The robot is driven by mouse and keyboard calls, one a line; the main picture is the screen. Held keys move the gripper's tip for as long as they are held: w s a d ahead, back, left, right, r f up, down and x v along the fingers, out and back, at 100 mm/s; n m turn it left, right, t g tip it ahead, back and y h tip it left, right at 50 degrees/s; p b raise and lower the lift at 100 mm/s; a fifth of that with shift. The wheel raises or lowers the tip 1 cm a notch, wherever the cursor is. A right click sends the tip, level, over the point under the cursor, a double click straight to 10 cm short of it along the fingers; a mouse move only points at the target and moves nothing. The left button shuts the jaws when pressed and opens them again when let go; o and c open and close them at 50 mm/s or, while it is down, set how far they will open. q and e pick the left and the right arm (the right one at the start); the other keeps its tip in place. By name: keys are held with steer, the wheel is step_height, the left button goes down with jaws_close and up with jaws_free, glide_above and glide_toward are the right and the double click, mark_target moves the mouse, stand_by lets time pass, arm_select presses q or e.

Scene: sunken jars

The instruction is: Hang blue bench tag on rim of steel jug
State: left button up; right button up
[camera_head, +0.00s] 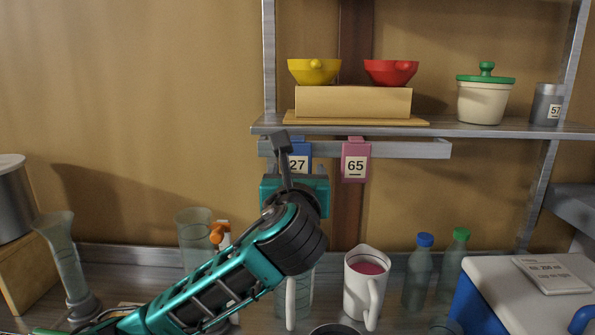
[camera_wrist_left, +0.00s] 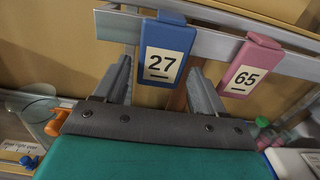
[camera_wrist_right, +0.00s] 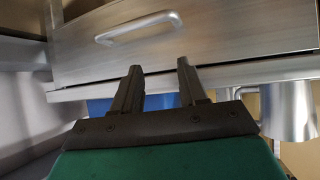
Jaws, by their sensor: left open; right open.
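The blue bench tag (camera_head: 299,152), marked 27, hangs on the grey rail (camera_head: 420,149) under the shelf. My left gripper (camera_head: 284,160) is raised in front of it. In the left wrist view the blue tag (camera_wrist_left: 165,52) sits between the open fingers of my left gripper (camera_wrist_left: 160,78), which do not clearly touch it. My right gripper (camera_wrist_right: 156,85) is open and empty, facing a metal drawer front (camera_wrist_right: 210,42).
A pink tag (camera_head: 355,160), marked 65, hangs just right of the blue one. Below stand a white jug (camera_head: 357,291) with pink contents and capped bottles (camera_head: 419,277). The shelf (camera_head: 480,128) is above. A metal cylinder (camera_wrist_right: 288,112) is right of my right gripper.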

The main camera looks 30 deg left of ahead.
arm_select(q)
steer(key=c, duration=0.9)
stand_by(0.3)
steer(key=shift+r, duration=0.7)
steer(key=shift+r, duration=0.1)
